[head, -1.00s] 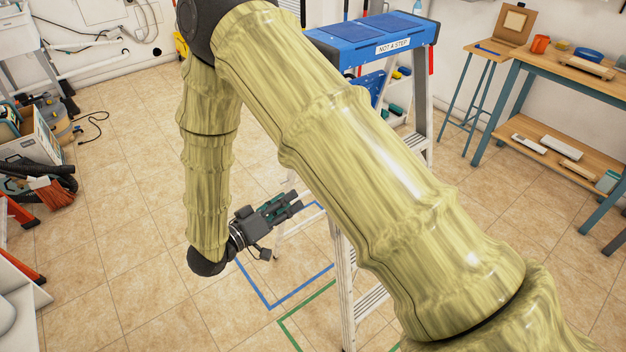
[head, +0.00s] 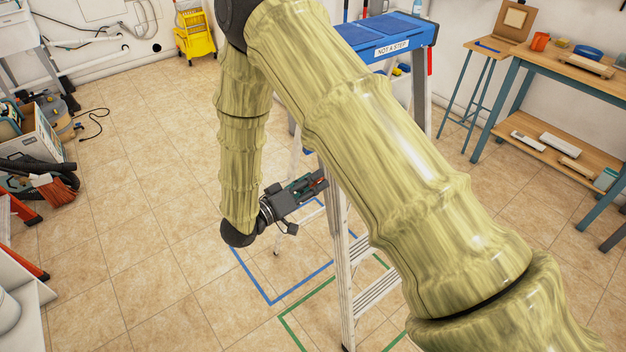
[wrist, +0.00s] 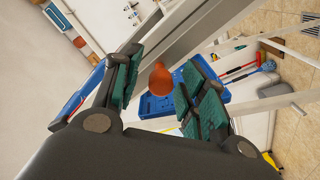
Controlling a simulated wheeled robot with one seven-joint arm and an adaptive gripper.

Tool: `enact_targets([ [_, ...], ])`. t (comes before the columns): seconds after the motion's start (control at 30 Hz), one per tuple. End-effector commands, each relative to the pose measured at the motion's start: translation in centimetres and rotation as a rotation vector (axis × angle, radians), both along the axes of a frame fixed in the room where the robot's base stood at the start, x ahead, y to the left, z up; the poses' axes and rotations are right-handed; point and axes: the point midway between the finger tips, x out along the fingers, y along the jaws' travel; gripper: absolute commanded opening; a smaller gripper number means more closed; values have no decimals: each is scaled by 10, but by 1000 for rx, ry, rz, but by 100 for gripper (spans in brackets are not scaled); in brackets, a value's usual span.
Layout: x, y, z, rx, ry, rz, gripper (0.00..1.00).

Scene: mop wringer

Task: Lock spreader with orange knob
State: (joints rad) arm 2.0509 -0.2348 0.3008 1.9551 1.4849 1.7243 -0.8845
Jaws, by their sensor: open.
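The orange knob (wrist: 160,79) shows in the wrist view between the two green-padded fingers of my gripper (wrist: 160,72). A gap shows between the knob and each finger, and I cannot tell how far ahead of the fingertips it is. In the head view my open gripper (head: 316,183) is beside the left rail of the stepladder (head: 342,250), with a small reddish patch at the fingertips. The ladder has a blue top marked "NOT A STEP". The spreader is not clearly made out; pale metal bars (wrist: 185,28) cross behind the knob in the wrist view.
Blue tape (head: 268,304) and green tape (head: 290,335) mark the floor around the ladder's feet. A yellow mop bucket (head: 195,35) stands by the back wall. A workbench (head: 570,75) is at the right.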

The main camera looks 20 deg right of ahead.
Motion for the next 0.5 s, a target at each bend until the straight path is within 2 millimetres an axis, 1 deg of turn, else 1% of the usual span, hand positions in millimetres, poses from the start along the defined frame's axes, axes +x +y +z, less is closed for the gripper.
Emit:
enact_targets([
  [0.13,3,-6,0,0,0,0,42],
  [0.4,3,-7,0,0,0,0,42],
  [0.43,3,-7,0,0,0,0,39],
  [0.5,3,-7,0,-1,0,1,26],
])
